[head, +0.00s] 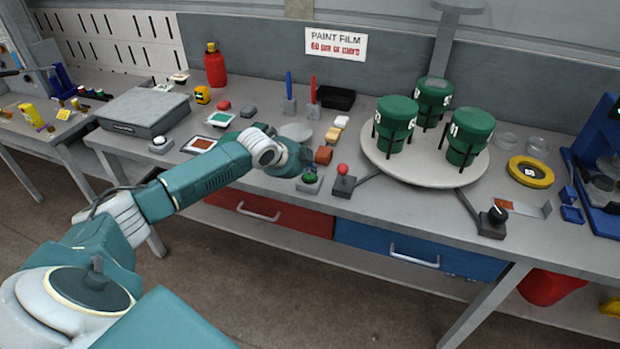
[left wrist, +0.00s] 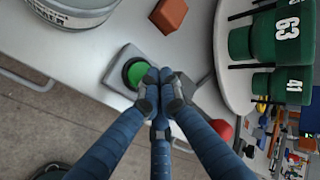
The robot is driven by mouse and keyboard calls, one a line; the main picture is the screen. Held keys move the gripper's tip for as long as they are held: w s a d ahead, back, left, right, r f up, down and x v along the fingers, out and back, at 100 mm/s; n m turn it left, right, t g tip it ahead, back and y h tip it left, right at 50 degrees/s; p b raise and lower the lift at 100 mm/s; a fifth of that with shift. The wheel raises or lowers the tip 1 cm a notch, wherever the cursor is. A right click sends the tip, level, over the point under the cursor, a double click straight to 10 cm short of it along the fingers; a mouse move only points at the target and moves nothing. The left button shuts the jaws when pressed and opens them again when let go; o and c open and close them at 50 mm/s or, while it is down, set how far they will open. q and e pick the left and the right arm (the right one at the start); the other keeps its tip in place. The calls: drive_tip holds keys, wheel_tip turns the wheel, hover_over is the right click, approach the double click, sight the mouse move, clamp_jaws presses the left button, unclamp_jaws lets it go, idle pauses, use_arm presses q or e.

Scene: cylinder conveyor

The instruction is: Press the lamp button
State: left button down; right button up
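A green round push button (head: 309,178) sits on a small grey box near the front edge of the bench. It also shows in the left wrist view (left wrist: 133,73). My left gripper (head: 304,168) is over this button, with its fingers pointing down at it. In the left wrist view the blue fingers (left wrist: 160,90) are closed together and empty, and their dark tips overlap the button's right side. I cannot tell whether they touch it. A pale domed button (head: 160,143) on a grey base stands farther left. Neither button shows a readable label. My right gripper is not in view.
A red-knobbed lever (head: 342,170) stands close right of the green button. A reddish-brown block (head: 323,155) lies just behind it. A round turntable (head: 380,160) with green canisters (head: 395,122) is farther right. A black-knobbed control (head: 495,215) sits near the front edge.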

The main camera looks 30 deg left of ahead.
sight(310, 179)
use_arm(q)
drive_tip(key=shift+f, duration=0.15)
drive_tip(key=shift+f, duration=0.3)
drive_tip(key=shift+f, duration=0.5)
idle(0.9)
drive_tip(key=shift+r, duration=0.1)
drive_tip(key=shift+r+p, duration=0.7)
drive_tip(key=shift+r, duration=0.15)
wheel_tip(310, 179, up, 6)
drive_tip(key=p, duration=0.5)
